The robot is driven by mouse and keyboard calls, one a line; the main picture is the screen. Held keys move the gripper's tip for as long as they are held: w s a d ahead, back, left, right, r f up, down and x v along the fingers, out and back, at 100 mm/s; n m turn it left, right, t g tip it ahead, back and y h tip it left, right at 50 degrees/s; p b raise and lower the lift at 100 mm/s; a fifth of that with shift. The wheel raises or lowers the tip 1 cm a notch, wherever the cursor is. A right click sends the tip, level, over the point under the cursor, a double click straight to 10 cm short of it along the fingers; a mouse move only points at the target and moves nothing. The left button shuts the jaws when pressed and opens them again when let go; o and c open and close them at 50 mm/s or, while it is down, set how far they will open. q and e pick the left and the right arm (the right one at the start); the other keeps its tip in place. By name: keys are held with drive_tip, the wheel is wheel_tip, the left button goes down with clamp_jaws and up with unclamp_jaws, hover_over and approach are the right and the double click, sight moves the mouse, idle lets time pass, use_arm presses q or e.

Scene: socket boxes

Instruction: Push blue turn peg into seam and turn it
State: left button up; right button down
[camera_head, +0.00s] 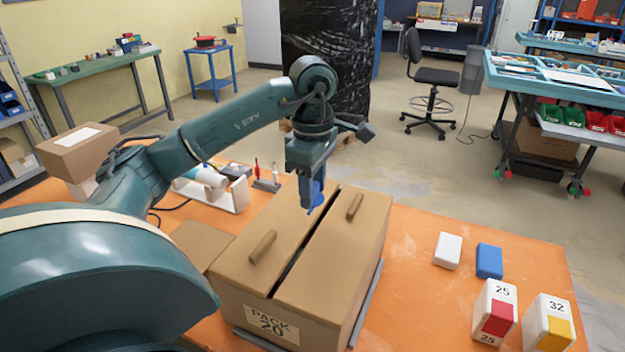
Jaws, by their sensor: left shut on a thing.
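The brown box (331,262) labelled PACK 20 stands on the orange table, with a dark seam (304,254) running between its two lid halves. Each lid half carries a brown bar handle. My left gripper (312,200) points down above the far part of the box and is shut on the blue turn peg (315,194). The peg's lower end is close to the seam's far end; I cannot tell whether it touches or enters it. The gripper partly hides the peg. My right gripper is not in view.
On the orange table (425,290), a white block (448,250), a blue block (489,261) and white boxes marked 25 (494,311) and 32 (547,323) stand right of the box. A white tray (212,187) with tools lies behind it. My left arm covers the left side.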

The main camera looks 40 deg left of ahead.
sight(313, 209)
use_arm(q)
drive_tip(key=shift+f, duration=0.5)
drive_tip(key=shift+f+b, duration=0.45)
drive_tip(key=shift+f, duration=0.15)
drive_tip(key=shift+f+b, duration=0.45)
drive_tip(key=shift+f, duration=0.1)
drive_tip(key=shift+f+b, duration=0.45)
drive_tip(key=shift+f, duration=0.15)
drive_tip(key=shift+f+b, duration=0.4)
drive_tip(key=shift+f, duration=0.15)
drive_tip(key=shift+f+b, duration=0.45)
drive_tip(key=shift+f, duration=0.1)
drive_tip(key=n, duration=0.3)
drive_tip(key=shift+n+p, duration=0.3)
drive_tip(key=shift+p, duration=0.05)
drive_tip(key=n+p, duration=0.1)
drive_tip(key=n, duration=0.3)
drive_tip(key=shift+n, duration=1.1)
drive_tip(key=n+p, duration=0.1)
drive_tip(key=n, duration=0.7)
drive_tip(key=shift+f+n+p, duration=0.1)
drive_tip(key=shift+n+p, duration=0.2)
drive_tip(key=shift+p, duration=0.1)
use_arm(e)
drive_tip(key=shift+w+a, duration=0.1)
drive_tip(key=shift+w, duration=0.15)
